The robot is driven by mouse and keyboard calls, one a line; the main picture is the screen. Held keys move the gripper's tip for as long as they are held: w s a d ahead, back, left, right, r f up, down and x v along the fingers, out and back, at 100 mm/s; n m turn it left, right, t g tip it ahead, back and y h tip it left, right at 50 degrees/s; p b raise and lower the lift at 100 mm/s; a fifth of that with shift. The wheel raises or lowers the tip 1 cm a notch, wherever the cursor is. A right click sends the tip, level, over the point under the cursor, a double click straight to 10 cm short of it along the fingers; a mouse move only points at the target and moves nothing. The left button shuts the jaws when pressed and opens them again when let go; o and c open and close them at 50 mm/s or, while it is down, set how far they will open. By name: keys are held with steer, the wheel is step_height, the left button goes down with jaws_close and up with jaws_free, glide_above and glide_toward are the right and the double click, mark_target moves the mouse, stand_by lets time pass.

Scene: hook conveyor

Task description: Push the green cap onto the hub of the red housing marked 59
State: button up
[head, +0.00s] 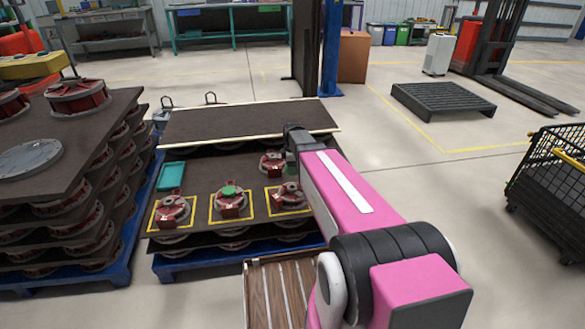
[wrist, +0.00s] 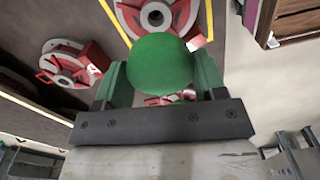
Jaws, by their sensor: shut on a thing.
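In the wrist view my gripper (wrist: 160,76) is shut on a round green cap (wrist: 160,62), held between its two green fingers. Behind the cap a red housing (wrist: 180,12) with a pale hub shows inside a yellow outline, partly hidden. In the head view three red housings stand in yellow squares: left (head: 172,209), middle (head: 229,203) and right (head: 287,197). The middle one has a green round piece (head: 229,190) on top. Another red housing (head: 272,163) sits behind. No number is legible, so I cannot tell which is 59.
A teal tray (head: 170,177) lies at the left of the dark pallet sheet. A raised dark board (head: 240,122) spans the back. A stack of housings (head: 75,180) stands on the left, and a slatted wooden crate (head: 280,290) at the front.

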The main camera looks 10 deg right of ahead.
mark_target(292, 187)
steer(key=shift+w+f+n, duration=0.35)
steer(key=shift+f+n, duration=0.15)
steer(key=shift+n, duration=0.4)
steer(key=shift+f, duration=4.85)
steer(key=o, duration=1)
steer(key=shift+r, duration=0.1)
